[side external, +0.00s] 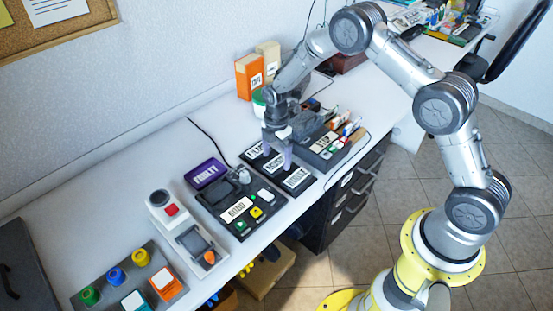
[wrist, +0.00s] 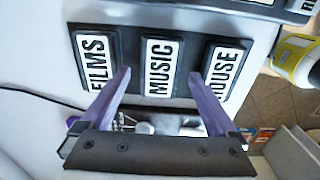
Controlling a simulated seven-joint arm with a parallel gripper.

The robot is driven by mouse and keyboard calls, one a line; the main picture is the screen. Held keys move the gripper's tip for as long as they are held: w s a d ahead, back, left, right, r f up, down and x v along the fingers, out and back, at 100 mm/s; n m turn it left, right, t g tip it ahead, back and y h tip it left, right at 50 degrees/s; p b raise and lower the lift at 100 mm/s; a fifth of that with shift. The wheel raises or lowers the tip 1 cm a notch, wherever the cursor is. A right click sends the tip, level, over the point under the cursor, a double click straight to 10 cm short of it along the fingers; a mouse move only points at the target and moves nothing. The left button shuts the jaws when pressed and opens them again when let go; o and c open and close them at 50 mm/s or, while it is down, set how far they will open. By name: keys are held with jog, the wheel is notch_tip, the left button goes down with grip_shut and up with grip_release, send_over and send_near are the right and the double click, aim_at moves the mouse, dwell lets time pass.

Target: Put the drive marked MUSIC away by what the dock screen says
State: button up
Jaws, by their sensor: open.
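The drive marked MUSIC (wrist: 159,66) lies in a black holder (wrist: 190,100) between the FILMS drive (wrist: 95,60) and the HOUSE drive (wrist: 224,68). My gripper (wrist: 160,74) is open, with one purple finger on each side of the MUSIC drive in the wrist view. Whether the fingers touch anything is unclear. In the side view my gripper (side external: 277,160) is over the same holder (side external: 282,192). A purple panel (side external: 206,173) reads FAULTY, behind a dark unit (side external: 213,207) with a white label that seems to read GOOD.
A dark bin (side external: 318,158) with pens and a white label stands right of the holder. A device with a red button (side external: 170,210) and a tray with coloured knobs (side external: 118,300) are at the left. Orange and cream boxes (side external: 249,75) stand behind. A cable runs along the desk.

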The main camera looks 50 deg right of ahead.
notch_tip(320, 180, up, 11)
notch_tip(320, 180, up, 8)
jog(key=m+t, duration=0.1)
jog(key=m, duration=0.2)
send_over(277, 163)
jog(key=s, duration=0.3)
jog(key=s+r+m+t, duration=0.2)
jog(key=s+r+m, duration=0.3)
jog(key=s+r, duration=0.4)
jog(key=s+r+m+t, duration=0.2)
jog(key=s+m, duration=0.8)
jog(key=s, duration=1)
jog(key=shift+s+a+r+t, duration=0.2)
jog(key=shift+a+r+t, duration=0.1)
jog(key=shift+a+r, duration=0.1)
